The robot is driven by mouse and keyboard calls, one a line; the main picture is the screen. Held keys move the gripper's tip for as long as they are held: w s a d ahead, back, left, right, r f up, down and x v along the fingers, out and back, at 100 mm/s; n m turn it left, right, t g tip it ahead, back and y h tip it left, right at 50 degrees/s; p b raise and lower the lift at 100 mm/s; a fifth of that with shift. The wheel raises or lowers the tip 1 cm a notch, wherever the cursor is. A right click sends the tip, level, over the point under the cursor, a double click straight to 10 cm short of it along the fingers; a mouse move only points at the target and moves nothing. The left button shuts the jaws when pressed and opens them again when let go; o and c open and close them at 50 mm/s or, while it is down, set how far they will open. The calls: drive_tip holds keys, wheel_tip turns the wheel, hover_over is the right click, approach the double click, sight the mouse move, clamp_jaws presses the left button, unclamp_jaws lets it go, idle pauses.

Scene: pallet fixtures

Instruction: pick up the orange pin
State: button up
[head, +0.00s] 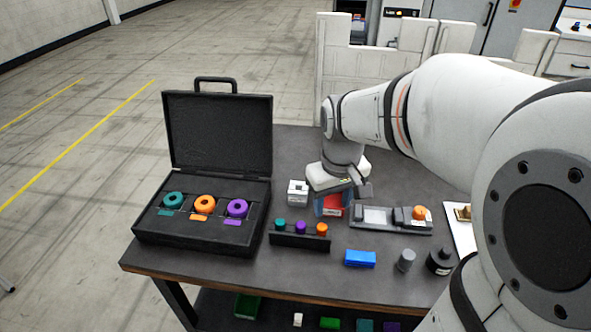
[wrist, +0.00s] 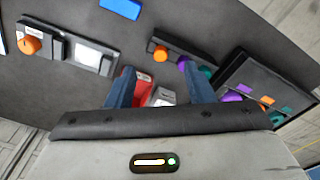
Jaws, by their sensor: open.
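The orange pin (head: 321,229) stands upright at the right end of a small black rack (head: 300,241), beside a purple pin (head: 300,227) and a teal pin (head: 280,225). In the wrist view the orange pin (wrist: 160,53) is at the rack's left end, beyond my gripper's fingers. My gripper (head: 334,205) is behind the rack in the head view. In the wrist view my gripper (wrist: 161,82) is open, its blue fingers apart, with a red bin (wrist: 144,89) and a white block (wrist: 163,97) seen between them.
An open black case (head: 155,233) holding teal, orange and purple rings stands left. A grey fixture (head: 386,224) with an orange knob (head: 419,213) is right of my gripper. A blue block (head: 360,258), grey cylinder (head: 405,260) and black bottle (head: 440,262) stand near the front.

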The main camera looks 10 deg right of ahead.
drive_tip(key=n+g+b, duration=0.1)
hover_over(322, 227)
drive_tip(key=f, duration=0.4)
drive_tip(key=shift+s+d+f, duration=0.1)
drive_tip(key=shift+d+f, duration=0.1)
drive_tip(key=shift+d, duration=0.2)
drive_tip(key=shift+f, duration=0.3)
drive_tip(key=f, duration=0.5)
drive_tip(key=f+p, duration=0.1)
drive_tip(key=f, duration=0.1)
drive_tip(key=shift+a+f, duration=0.15)
drive_tip(key=shift+a, duration=0.25)
drive_tip(key=shift+c, duration=0.5)
clamp_jaws()
